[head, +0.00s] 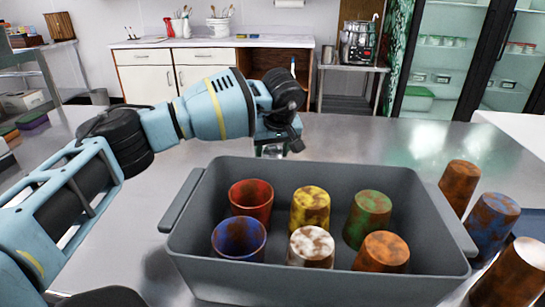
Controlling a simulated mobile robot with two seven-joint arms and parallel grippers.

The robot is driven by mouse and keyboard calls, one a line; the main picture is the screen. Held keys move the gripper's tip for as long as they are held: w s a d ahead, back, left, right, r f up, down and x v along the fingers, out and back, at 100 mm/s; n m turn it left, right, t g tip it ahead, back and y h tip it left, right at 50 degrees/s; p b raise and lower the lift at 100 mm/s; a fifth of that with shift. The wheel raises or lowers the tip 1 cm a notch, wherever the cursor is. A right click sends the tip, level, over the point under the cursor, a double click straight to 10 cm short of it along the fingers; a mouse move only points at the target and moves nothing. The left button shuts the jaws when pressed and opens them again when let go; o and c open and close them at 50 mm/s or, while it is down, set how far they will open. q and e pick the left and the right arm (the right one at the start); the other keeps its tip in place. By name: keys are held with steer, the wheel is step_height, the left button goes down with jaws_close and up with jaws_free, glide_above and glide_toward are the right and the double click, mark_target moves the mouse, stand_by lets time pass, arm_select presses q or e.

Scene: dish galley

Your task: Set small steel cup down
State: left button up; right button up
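My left arm reaches in from the left, and its gripper (272,148) is over the steel counter (120,215), just behind the far wall of the grey bin. The gripper points away and down, so its fingers are mostly hidden by the wrist and the bin's rim. I cannot tell whether it is open or shut. I cannot make out a small steel cup; one in or behind the gripper would be hidden. My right gripper is not in view.
The grey bin (320,285) holds several stained cups, including a red cup (251,199) and a blue cup (238,239). More cups, one orange (459,187) and one blue (491,222), stand right of the bin. The counter behind the bin looks clear.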

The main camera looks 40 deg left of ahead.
arm_select(q)
steer(key=c, duration=0.6)
steer(key=shift+c, duration=0.2)
steer(key=shift+r, duration=0.1)
step_height(320, 180, up, 10)
steer(key=p, duration=0.1)
